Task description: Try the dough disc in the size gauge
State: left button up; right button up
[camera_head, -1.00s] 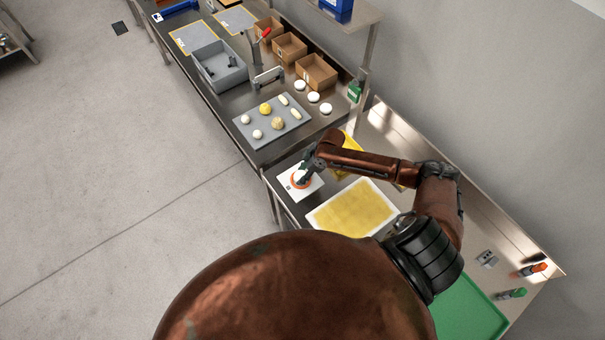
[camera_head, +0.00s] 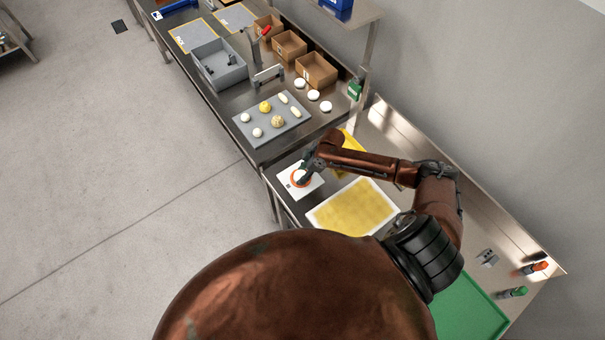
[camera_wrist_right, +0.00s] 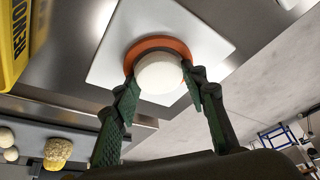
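The white dough disc (camera_wrist_right: 160,76) sits between the fingertips of my right gripper (camera_wrist_right: 160,84), which appear to touch it on both sides. The orange ring of the size gauge (camera_wrist_right: 138,49) lies on a white square plate (camera_wrist_right: 205,45). The disc overlaps the ring and hides its near side; I cannot tell if it is inside the ring or just above it. In the head view my right gripper (camera_head: 304,174) is over the gauge plate (camera_head: 312,190), with the orange ring (camera_head: 293,182) partly visible. My left gripper is not in view.
A yellow sheet in a white border (camera_head: 353,208) lies beside the gauge. A yellow object (camera_wrist_right: 14,42) stands close by. The grey tray (camera_head: 257,119) holds several dough pieces. White discs (camera_head: 313,96) lie near the cardboard boxes (camera_head: 316,70). A green tray (camera_head: 470,308) is at lower right.

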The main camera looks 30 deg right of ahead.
jog(key=o, duration=0.5)
jog(key=shift+r, duration=0.1)
jog(key=v, duration=1.2)
dwell(0.4)
jog(key=x, duration=1.2)
jog(key=shift+r, duration=0.25)
jog(key=shift+f, duration=0.15)
